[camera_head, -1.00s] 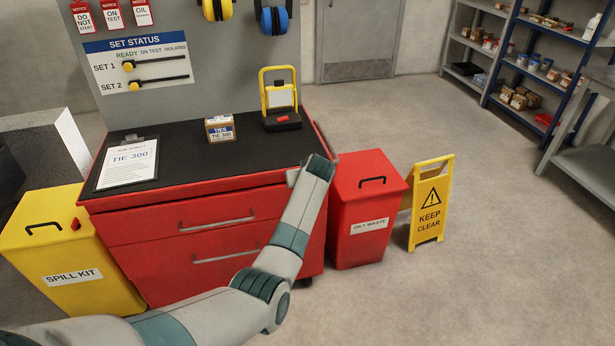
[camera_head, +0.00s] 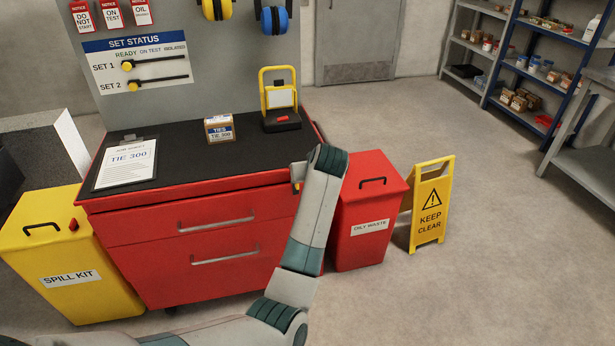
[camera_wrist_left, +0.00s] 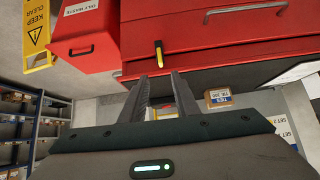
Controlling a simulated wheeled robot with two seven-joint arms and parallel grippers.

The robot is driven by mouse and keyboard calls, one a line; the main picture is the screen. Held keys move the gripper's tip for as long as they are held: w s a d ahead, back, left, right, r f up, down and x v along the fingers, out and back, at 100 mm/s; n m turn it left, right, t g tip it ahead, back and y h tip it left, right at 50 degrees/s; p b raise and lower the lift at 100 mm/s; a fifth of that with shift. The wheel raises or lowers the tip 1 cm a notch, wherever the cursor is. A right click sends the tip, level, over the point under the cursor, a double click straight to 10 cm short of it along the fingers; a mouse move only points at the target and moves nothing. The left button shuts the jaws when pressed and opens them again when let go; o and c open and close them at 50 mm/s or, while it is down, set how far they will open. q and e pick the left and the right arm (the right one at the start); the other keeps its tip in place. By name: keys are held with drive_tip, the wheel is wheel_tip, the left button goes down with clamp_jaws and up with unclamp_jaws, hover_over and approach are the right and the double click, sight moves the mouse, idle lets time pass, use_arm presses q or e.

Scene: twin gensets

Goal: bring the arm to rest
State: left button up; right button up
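My left arm comes in from the lower left in the head view, its wrist raised in front of the red tool cabinet's right end. The left gripper (camera_wrist_left: 160,76) is mostly hidden behind the wrist there. In the left wrist view its two fingers stand apart with nothing clasped between them. A small yellow and black piece (camera_wrist_left: 159,55) shows just beyond the fingertips, against the red cabinet (camera_wrist_left: 220,35). A bit of yellow (camera_head: 297,187) also shows beside the wrist in the head view. I cannot tell whether anything touches it. My right gripper is not in view.
The cabinet top (camera_head: 180,160) carries a clipboard (camera_head: 126,164), a ties box (camera_head: 219,129) and a yellow-framed lamp (camera_head: 280,105). A red oily waste bin (camera_head: 367,215), yellow sign (camera_head: 431,205) and spill kit (camera_head: 70,260) stand beside it. Floor at right is clear.

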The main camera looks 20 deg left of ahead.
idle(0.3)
use_arm(q)
drive_tip(key=s+d+f+m+g+h, duration=0.15)
drive_tip(key=s+f, duration=0.45)
drive_tip(key=f, duration=0.7)
drive_tip(key=s+d+f+m+h, duration=0.1)
drive_tip(key=s+f+m, duration=0.3)
drive_tip(key=f, duration=0.9)
drive_tip(key=s+d+f+m+g+h, duration=0.1)
drive_tip(key=s+f, duration=0.6)
drive_tip(key=f, duration=0.6)
drive_tip(key=s+f+m+g, duration=0.1)
drive_tip(key=s+f, duration=0.6)
drive_tip(key=s, duration=0.3)
drive_tip(key=s+f+h, duration=0.1)
drive_tip(key=s+f, duration=0.6)
drive_tip(key=s, duration=0.3)
drive_tip(key=s+f+m+g, duration=0.1)
drive_tip(key=s+f, duration=0.5)
drive_tip(key=s, duration=0.4)
drive_tip(key=s+a+f+g, duration=0.1)
drive_tip(key=s+f, duration=0.1)
drive_tip(key=s, duration=1)
drive_tip(key=s+a+f+g, duration=0.1)
drive_tip(key=s+a+f, duration=0.1)
drive_tip(key=s, duration=1)
drive_tip(key=shift+f+m+h, duration=0.35)
drive_tip(key=shift+f, duration=0.35)
drive_tip(key=shift+s+a, duration=0.1)
